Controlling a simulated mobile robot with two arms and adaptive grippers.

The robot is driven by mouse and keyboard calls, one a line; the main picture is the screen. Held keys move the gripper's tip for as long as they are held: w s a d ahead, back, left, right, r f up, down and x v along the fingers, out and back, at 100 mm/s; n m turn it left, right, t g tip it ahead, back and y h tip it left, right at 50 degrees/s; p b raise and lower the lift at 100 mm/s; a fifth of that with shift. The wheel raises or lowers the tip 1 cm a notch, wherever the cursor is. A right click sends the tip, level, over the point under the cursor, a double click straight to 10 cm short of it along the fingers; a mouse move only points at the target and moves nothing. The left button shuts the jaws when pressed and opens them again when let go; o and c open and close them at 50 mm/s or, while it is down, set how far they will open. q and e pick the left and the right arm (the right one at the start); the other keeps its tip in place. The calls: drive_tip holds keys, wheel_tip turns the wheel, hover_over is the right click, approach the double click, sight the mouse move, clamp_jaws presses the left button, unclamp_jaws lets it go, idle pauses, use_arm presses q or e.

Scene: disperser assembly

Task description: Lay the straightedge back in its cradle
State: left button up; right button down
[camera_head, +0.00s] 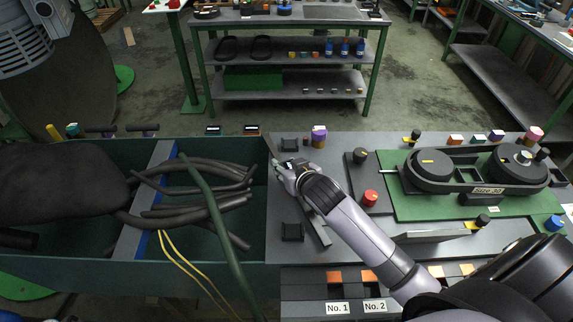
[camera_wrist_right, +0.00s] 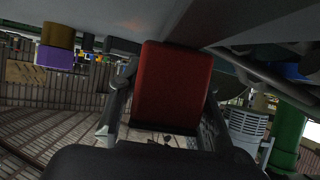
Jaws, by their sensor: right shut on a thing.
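My right gripper (camera_head: 287,166) reaches across the bench to its left side. In the right wrist view its fingers (camera_wrist_right: 167,105) are shut on a red block (camera_wrist_right: 172,85), which looks like the straightedge's grip. A long grey bar, which I take for the straightedge (camera_head: 318,230), slants under my right forearm and is partly hidden by it. Two black brackets, apparently the cradle, stand on the bench: the far bracket (camera_head: 291,145) and the near bracket (camera_head: 292,232). The bar slants to the right of the near bracket, apart from it. My left gripper is not in view.
A dark green bin (camera_head: 60,268) with black hoses adjoins the bench on the left. A green plate (camera_head: 410,208) with belt-linked pulleys stands to the right. A red knob (camera_head: 370,198) and a purple-and-orange block (camera_head: 319,136) are near my right arm.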

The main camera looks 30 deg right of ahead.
drive_tip(key=shift+w+f, duration=0.1)
drive_tip(key=shift+f, duration=0.05)
drive_tip(key=c, duration=1.2)
unclamp_jaws()
drive_tip(key=shift+o, duration=0.2)
drive_tip(key=shift+r, duration=0.8)
drive_tip(key=v, duration=0.6)
drive_tip(key=b+v, duration=0.1)
drive_tip(key=v, duration=0.5)
drive_tip(key=shift+f, duration=0.25)
